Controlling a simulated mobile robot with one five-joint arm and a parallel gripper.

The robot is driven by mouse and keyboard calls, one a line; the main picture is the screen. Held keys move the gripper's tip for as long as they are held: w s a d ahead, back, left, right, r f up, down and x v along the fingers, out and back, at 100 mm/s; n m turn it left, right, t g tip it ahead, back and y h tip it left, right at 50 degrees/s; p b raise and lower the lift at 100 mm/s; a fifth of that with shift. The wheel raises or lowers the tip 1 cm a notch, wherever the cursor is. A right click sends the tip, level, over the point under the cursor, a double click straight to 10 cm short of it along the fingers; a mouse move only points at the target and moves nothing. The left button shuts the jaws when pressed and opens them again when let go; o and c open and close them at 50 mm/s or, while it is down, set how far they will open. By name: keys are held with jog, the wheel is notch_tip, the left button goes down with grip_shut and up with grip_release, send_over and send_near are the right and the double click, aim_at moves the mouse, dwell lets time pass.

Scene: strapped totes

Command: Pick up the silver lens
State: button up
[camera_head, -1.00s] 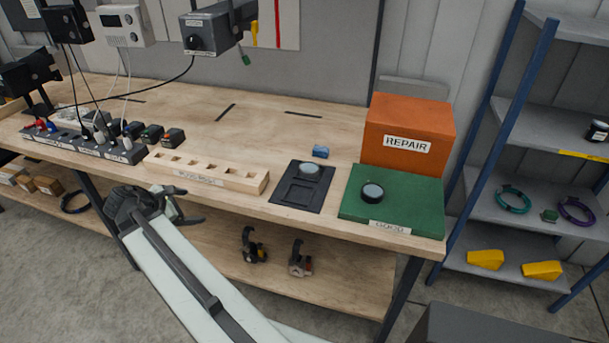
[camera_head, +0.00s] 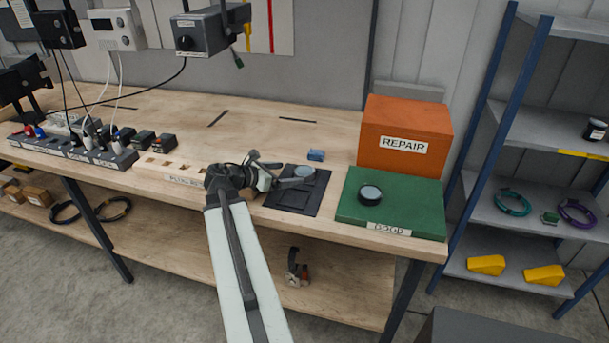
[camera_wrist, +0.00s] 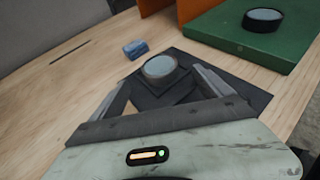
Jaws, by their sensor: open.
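The silver lens (camera_head: 305,170) is a pale grey disc with a silver rim, lying on a black tray (camera_head: 312,202) on the workbench. It also shows in the wrist view (camera_wrist: 160,67), near the far end of the space between my fingertips. My gripper (camera_head: 290,174) is open and empty, coming to the lens from the left in the head view. In the wrist view my gripper's fingers (camera_wrist: 163,78) reach along either side of the tray's middle. I cannot tell whether they touch anything.
A second lens with a black rim (camera_head: 371,194) lies on the green GOOD pad (camera_head: 410,213). The orange REPAIR box (camera_head: 404,135) stands behind it. A small blue object (camera_head: 316,155) sits behind the tray. A wooden rack (camera_head: 160,174) is to the left.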

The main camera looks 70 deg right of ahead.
aim_at(302, 171)
jog(key=b+x, duration=0.1)
jog(key=x, duration=0.5)
jog(key=shift+d+b, duration=0.25)
jog(key=shift+b, duration=0.15)
jog(key=shift+r, duration=0.1)
jog(key=shift+c, duration=0.3)
jog(key=c, duration=1.6)
jog(key=shift+c, duration=0.2)
notch_tip(302, 171, up, 10)
jog(key=p, duration=1)
